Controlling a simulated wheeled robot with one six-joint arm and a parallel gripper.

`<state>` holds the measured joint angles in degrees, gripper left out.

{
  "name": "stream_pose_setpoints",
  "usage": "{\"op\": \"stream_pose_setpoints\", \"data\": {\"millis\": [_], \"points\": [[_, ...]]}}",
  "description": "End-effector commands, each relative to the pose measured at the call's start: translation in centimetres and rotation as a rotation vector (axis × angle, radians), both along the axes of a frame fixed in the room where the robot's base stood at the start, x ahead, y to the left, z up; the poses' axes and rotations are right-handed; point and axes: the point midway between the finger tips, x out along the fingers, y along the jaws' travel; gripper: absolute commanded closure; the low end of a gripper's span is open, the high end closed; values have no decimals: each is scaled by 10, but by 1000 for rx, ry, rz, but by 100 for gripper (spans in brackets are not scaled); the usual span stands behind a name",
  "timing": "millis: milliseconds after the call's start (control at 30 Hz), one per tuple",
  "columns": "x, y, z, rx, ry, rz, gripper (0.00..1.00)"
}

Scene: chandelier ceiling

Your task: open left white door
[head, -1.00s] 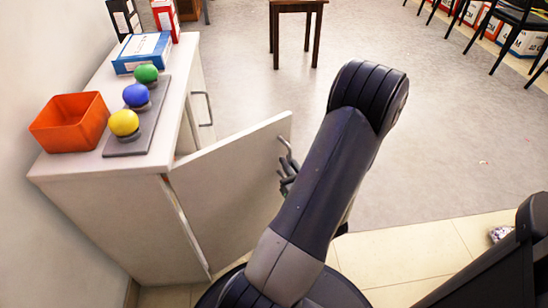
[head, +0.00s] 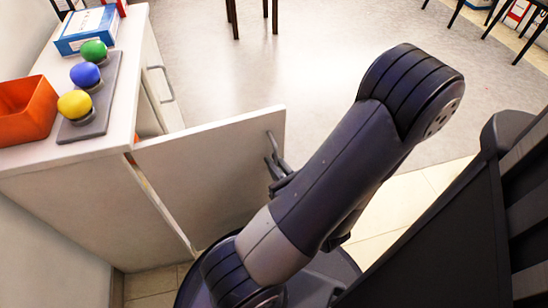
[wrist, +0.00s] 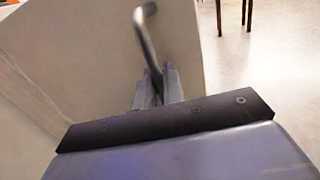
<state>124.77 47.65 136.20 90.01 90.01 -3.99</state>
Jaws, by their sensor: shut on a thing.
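The left white door (head: 205,165) stands swung out from the white cabinet (head: 75,205), with a gap along its hinge side in the head view. Its bar handle (head: 271,147) is near the door's free edge. My gripper (head: 277,172) is at that handle, partly hidden behind my arm. In the wrist view the door (wrist: 75,60) fills the left side, and my gripper (wrist: 158,88) is shut on the lower part of the handle (wrist: 147,38). The handle's upper end sticks out above the fingers.
On the cabinet top are an orange bin (head: 25,108), a grey board (head: 92,110) with yellow, blue and green balls, and a blue-and-white box (head: 88,30). The other door's handle (head: 162,84) is farther back. The floor (head: 300,70) beyond the door is clear.

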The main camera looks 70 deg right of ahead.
Motion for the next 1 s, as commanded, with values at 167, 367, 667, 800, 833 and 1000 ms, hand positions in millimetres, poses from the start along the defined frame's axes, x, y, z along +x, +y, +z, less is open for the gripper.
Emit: {"op": "stream_pose_setpoints", "data": {"millis": [167, 367, 667, 800, 833, 1000], "points": [[-1, 2, 0, 1, 1, 2, 100], [0, 2, 0, 1, 1, 2, 100], [-1, 1, 0, 1, 0, 1, 75], [-1, 1, 0, 1, -1, 1, 75], [-1, 1, 0, 1, -1, 1, 75], [-1, 1, 12, 0, 0, 1, 75]]}}
